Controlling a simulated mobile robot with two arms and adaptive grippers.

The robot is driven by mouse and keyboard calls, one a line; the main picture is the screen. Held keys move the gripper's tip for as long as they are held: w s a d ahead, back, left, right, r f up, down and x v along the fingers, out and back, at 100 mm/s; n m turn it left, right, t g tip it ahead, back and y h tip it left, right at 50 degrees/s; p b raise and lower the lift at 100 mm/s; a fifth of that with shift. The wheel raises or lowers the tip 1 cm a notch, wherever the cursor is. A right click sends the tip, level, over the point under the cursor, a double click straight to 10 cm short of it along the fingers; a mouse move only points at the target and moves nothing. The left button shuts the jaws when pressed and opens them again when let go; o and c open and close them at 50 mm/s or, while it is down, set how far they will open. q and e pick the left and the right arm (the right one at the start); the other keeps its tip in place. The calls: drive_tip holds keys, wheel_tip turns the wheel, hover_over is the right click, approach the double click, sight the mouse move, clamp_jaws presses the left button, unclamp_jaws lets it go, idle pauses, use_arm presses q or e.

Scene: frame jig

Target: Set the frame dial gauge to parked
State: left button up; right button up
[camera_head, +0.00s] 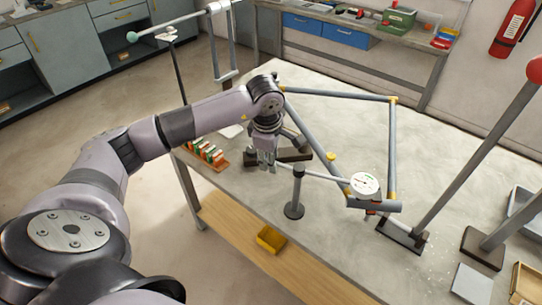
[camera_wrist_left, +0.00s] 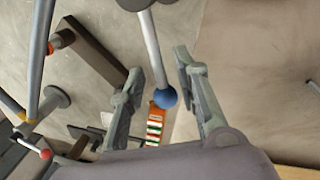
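The dial gauge (camera_head: 364,184) has a round white face and sits at the near right corner of the tube frame (camera_head: 392,140) on the table. A thin light rod (camera_head: 328,176) runs left from the gauge towards my left gripper (camera_head: 267,166). In the left wrist view, a rod (camera_wrist_left: 151,48) ends in a blue ball (camera_wrist_left: 165,97). The ball appears between the spread fingers of my left gripper (camera_wrist_left: 158,62), with gaps on both sides. The gripper is open and empty. The ball is not clear in the head view. My right gripper is not in view.
A dark post (camera_head: 297,190) on a round base stands beside the rod. A rack of coloured pieces (camera_head: 207,153) lies at the table's left edge. A tall red-tipped bar (camera_head: 480,150) rises at the right. A yellow bin (camera_head: 270,239) sits on the lower shelf.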

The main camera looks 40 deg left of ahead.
use_arm(q)
drive_tip(key=shift+c, duration=0.4)
clamp_jaws()
drive_tip(key=shift+w, duration=0.1)
